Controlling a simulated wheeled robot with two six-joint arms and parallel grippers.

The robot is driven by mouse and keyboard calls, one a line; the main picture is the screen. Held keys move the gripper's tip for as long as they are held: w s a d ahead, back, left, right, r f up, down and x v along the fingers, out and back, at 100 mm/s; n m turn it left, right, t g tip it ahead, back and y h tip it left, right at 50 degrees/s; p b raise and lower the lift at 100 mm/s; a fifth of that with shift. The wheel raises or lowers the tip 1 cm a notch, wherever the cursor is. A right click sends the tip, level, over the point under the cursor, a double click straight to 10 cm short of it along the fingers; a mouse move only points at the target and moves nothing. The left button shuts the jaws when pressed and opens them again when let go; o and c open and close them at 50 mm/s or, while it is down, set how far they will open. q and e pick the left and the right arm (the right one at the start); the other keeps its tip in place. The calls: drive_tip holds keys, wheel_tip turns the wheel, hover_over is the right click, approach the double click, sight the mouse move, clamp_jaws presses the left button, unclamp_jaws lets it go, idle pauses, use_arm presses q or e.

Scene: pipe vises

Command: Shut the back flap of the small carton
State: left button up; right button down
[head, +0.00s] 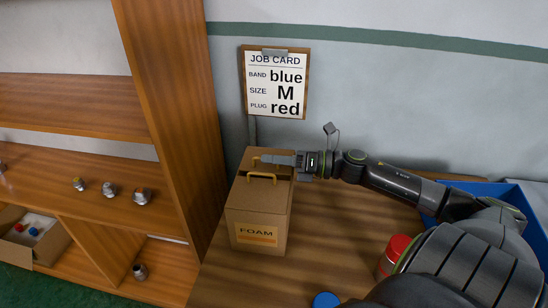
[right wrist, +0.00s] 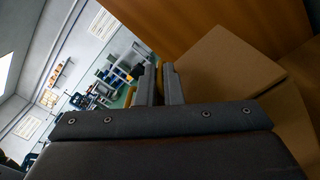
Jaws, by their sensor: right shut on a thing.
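The small carton (head: 258,232), marked FOAM, stands on the bench below the job card. Its front flap (head: 250,197) lies over the near part of the top and carries a yellow handle (head: 262,176). The back flap (head: 254,153) shows behind it, partly covered by my right gripper (head: 272,160); its exact tilt is hard to tell. My right gripper reaches in from the right, its fingers shut on the back flap's yellow handle. In the right wrist view yellow shows at the fingers (right wrist: 158,88), with cardboard (right wrist: 225,62) to the right. My left gripper is out of view.
A wooden shelf upright (head: 172,110) stands close to the carton's left. A red-lidded jar (head: 396,246), a blue cap (head: 325,300) and a blue bin (head: 525,215) are at the right and front. The bench just right of the carton is clear.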

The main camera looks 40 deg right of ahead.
drive_tip(key=shift+f, duration=0.1)
drive_tip(key=c, duration=1.8)
unclamp_jaws()
drive_tip(key=shift+c, duration=0.2)
drive_tip(key=shift+s+d, duration=0.1)
drive_tip(key=p+v, duration=0.5)
drive_tip(key=v, duration=1.2)
drive_tip(key=shift+s, duration=0.1)
